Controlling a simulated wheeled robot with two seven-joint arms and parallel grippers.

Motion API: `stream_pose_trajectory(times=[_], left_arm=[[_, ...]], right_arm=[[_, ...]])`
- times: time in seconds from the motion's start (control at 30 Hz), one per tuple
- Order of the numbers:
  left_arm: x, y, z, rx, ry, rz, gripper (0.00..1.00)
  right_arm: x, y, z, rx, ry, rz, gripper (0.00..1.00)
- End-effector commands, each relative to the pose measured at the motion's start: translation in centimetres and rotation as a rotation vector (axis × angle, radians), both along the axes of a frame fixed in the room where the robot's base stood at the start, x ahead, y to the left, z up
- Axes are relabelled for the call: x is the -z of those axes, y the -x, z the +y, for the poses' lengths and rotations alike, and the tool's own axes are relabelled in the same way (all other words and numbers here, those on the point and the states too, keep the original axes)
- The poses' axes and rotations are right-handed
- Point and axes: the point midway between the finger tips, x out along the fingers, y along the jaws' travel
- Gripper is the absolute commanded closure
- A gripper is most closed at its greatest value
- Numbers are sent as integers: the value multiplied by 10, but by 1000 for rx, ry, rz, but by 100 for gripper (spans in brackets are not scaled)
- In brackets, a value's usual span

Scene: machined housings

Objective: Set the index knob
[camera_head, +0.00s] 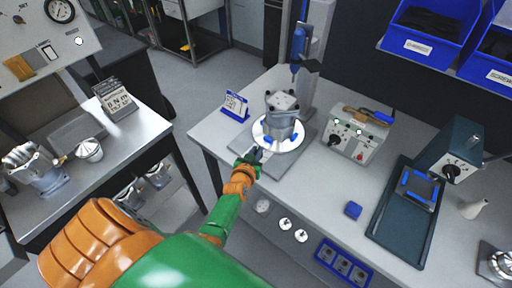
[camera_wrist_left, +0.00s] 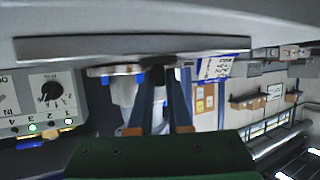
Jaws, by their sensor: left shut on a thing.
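A grey machined housing (camera_head: 282,105) stands on a white round table (camera_head: 290,141) with blue pads, on a grey base plate (camera_head: 250,145). My left gripper (camera_head: 257,153) is at the front-left edge of this round table. In the left wrist view its two dark fingers (camera_wrist_left: 163,98) are closed around a small dark knob (camera_wrist_left: 156,74) under the table's edge. The fingers hide most of the knob, so its setting cannot be read. My right gripper is not in view.
A control box (camera_head: 350,137) with a black dial and lights stands to the right; it also shows in the left wrist view (camera_wrist_left: 40,100). A blue-framed card (camera_head: 235,104) stands left of the round table. A dark tray (camera_head: 402,222) lies further right.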

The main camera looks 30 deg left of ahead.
Motion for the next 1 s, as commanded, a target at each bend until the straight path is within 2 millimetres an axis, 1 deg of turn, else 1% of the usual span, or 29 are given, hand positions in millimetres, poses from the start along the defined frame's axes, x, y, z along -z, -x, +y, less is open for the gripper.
stream_pose_trajectory(times=[0.07,0.1,0.17,0.2,0.47,0.57,0.67,1.0], left_arm=[[-1,0,0,0,-1,-3,100],[-1,0,0,0,-1,-3,73],[-1,0,0,0,-1,-2,57],[-1,0,0,0,-1,-2,54],[-1,0,0,0,0,-1,54],[-2,3,-1,1,0,-2,54],[-5,12,-5,2,0,-2,54],[-24,56,-18,0,0,-1,54]], right_arm=[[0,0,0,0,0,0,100],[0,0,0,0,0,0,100],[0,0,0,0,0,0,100],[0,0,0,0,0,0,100],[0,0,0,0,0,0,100],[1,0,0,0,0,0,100],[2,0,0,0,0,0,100],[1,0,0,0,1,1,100]])
